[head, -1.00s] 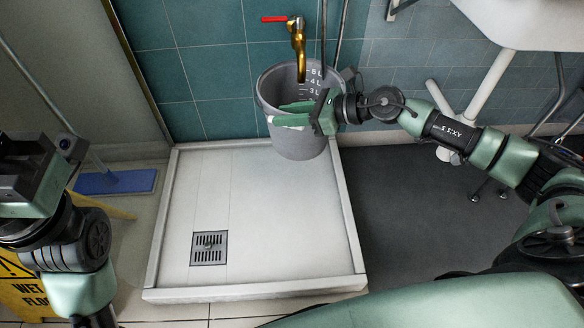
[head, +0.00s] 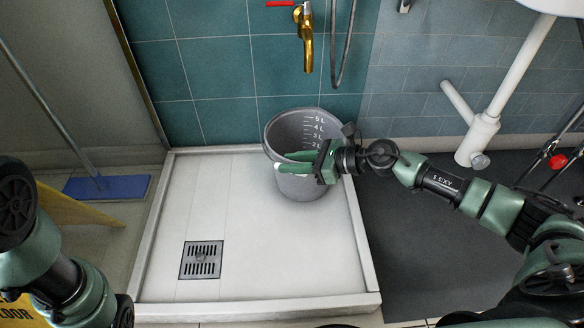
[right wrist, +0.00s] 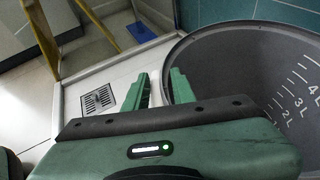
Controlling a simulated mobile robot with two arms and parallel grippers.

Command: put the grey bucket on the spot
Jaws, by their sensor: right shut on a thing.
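The grey bucket (head: 318,137), with white litre marks inside, is upright at the back right of the white shower tray (head: 225,272). I cannot tell whether its base touches the tray. My right gripper (head: 297,163) is shut on the bucket's near wall at the rim, and its fingers hide part of it. In the right wrist view the bucket (right wrist: 235,65) fills the right side, beside the gripper's two green fingers (right wrist: 157,90). No marked spot shows clearly in the tray. My left arm shows at the lower left, but its gripper is out of frame.
A brass tap (head: 307,45) with a red handle is on the tiled wall above the bucket, with a grey hose (head: 336,85) beside it. A drain grate (head: 201,260) lies at the tray's front left. A blue mop (head: 107,187) lies left of the tray. The tray's middle is bare.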

